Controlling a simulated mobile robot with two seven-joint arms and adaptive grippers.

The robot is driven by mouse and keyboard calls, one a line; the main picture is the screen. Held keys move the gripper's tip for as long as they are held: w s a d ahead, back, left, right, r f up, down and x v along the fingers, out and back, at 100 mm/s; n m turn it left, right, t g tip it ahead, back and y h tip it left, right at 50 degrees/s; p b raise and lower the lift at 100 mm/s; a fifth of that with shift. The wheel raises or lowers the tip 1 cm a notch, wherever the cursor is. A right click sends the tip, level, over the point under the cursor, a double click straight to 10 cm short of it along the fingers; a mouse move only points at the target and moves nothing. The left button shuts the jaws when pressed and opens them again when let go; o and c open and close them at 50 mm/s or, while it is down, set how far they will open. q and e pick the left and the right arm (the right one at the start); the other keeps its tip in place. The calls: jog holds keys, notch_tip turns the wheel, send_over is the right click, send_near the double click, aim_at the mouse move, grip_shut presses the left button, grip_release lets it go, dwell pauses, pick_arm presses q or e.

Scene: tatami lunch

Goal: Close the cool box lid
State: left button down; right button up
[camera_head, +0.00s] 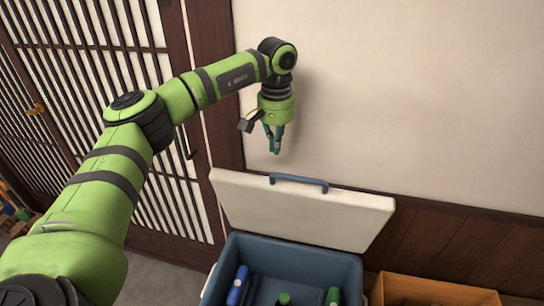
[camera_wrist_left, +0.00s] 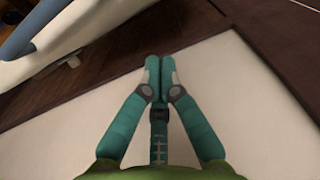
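The cool box (camera_head: 228,260) is blue and stands at the bottom of the head view. Its white lid (camera_head: 330,215) is open, raised at the back of the box on the wall side. A blue handle (camera_head: 299,181) sits on the lid's upper edge. My left gripper (camera_head: 275,150) hangs above and slightly left of the handle, apart from it, fingers pointing down. In the left wrist view its fingertips (camera_wrist_left: 160,62) are together with nothing visible between them. Part of the white lid (camera_wrist_left: 60,40) and its blue handle (camera_wrist_left: 25,30) show at that view's upper left. My right gripper is not in view.
Inside the box are a blue item (camera_head: 238,286) and green-topped items (camera_head: 333,296). A wooden crate (camera_head: 430,291) stands right of the box. A pale wall (camera_head: 400,100) rises behind, with a slatted sliding door (camera_head: 95,100) at left.

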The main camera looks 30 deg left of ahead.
pick_arm(q)
jog(key=s+f, duration=0.1)
jog(key=s+p, duration=0.1)
jog(key=s+d+f+p, duration=0.1)
jog(key=shift+s+f, duration=0.3)
jog(key=shift+s, duration=0.1)
